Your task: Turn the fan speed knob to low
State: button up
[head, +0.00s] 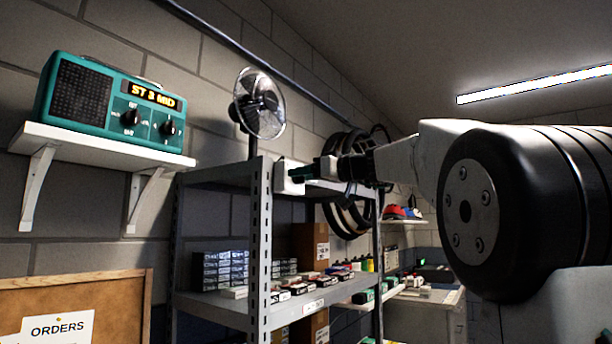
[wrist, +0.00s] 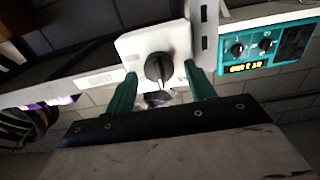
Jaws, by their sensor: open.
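The fan speed knob (wrist: 158,68) is a dark round knob with a light pointer mark, on a white control plate (wrist: 132,46) at the shelf's upright. In the head view the plate (head: 283,181) shows edge-on, and the knob is hidden by my gripper (head: 308,173). In the wrist view my gripper (wrist: 160,76) is open, its two green fingers on either side of the knob. I see gaps at both sides, but cannot tell how deep the fingers reach. The knob's markings are too small to read. The fan (head: 259,103) stands on the shelf top.
A teal radio (head: 105,98) with two dark knobs and a lit display sits on a wall shelf (head: 100,145) at left; it also shows in the wrist view (wrist: 265,45). The grey metal rack (head: 260,235) holds several boxes. Tyres (head: 345,215) hang behind my arm.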

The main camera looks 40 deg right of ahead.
jog(key=c, duration=1)
jog(key=shift+o, duration=0.2)
